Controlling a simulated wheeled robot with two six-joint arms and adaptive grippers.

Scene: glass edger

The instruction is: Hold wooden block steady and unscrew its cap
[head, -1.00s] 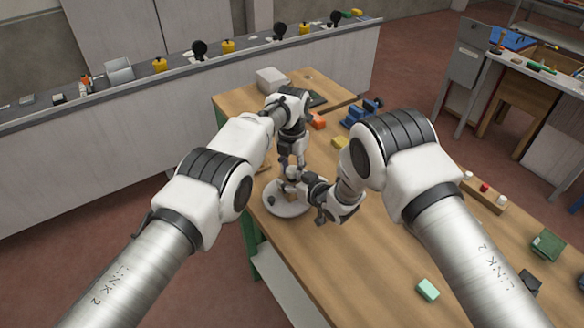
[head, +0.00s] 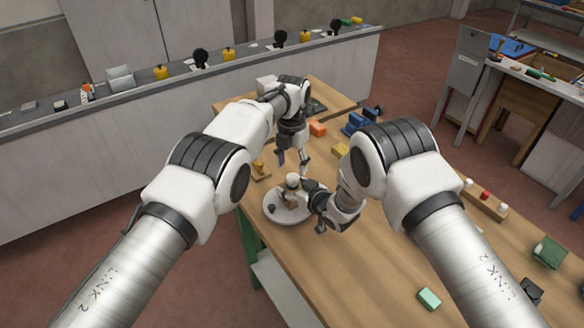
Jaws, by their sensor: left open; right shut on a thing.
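The wooden block (head: 291,203) stands on a round white plate (head: 273,217) near the table's left edge. A white rounded cap (head: 292,181) shows on top of the block; whether it is loose cannot be told. My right gripper (head: 300,200) comes in from the right and is shut on the block, hiding part of it. My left gripper (head: 293,160) is open and empty, with its fingers pointing down above and behind the cap, apart from it. A small dark piece (head: 270,208) lies on the plate's left side.
A small wooden piece with a yellow top (head: 260,170) stands just behind the plate. A mint block (head: 428,299) lies at the front; the table's middle is clear.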

